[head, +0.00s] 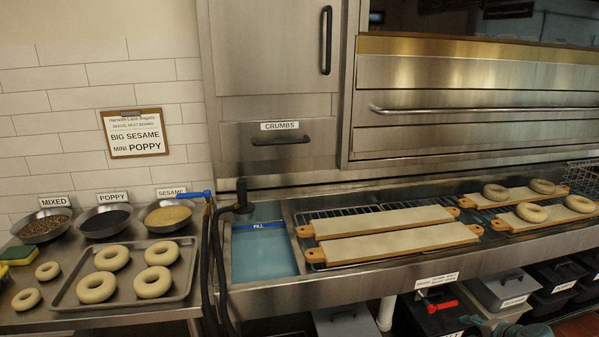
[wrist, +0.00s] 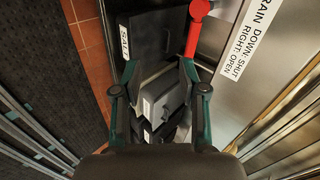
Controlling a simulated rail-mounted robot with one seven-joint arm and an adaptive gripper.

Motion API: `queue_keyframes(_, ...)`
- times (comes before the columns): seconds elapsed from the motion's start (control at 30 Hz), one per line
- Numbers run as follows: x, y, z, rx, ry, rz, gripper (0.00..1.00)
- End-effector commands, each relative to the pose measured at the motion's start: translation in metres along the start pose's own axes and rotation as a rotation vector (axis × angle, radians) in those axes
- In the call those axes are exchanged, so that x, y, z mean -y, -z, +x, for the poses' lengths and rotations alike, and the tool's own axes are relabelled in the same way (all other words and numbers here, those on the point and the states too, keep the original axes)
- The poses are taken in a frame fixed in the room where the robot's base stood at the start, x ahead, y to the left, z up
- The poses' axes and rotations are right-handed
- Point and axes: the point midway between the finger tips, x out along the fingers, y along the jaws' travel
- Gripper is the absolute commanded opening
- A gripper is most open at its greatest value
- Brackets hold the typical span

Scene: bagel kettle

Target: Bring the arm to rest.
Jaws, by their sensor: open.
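My gripper (wrist: 158,72) is open and empty in the wrist view, its two fingers apart and pointing down past the counter front. A red drain lever (wrist: 198,28) shows just beyond the right fingertip; I cannot tell whether they touch. The lever also shows in the head view (head: 441,306), under the counter edge.
Grey bins (head: 503,290) stand under the counter. The counter holds a blue water basin (head: 262,254), two bare boards (head: 395,242), boards with bagels (head: 548,213), a bagel tray (head: 170,296) and topping bowls (head: 105,222). Black hoses (head: 211,260) hang at its front.

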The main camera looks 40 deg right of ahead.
Motion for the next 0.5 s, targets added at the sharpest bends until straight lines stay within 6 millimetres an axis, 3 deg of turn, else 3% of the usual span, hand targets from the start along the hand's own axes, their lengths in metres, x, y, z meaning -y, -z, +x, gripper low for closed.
queue_keyframes(0.1,-0.023,-0.024,0.030,0.058,-0.101,-0.054,0.42)
queue_keyframes(0.27,-0.040,-0.068,0.073,0.159,-0.208,-0.144,0.42)
queue_keyframes(0.5,-0.064,-0.159,0.135,0.352,-0.363,-0.324,0.42)
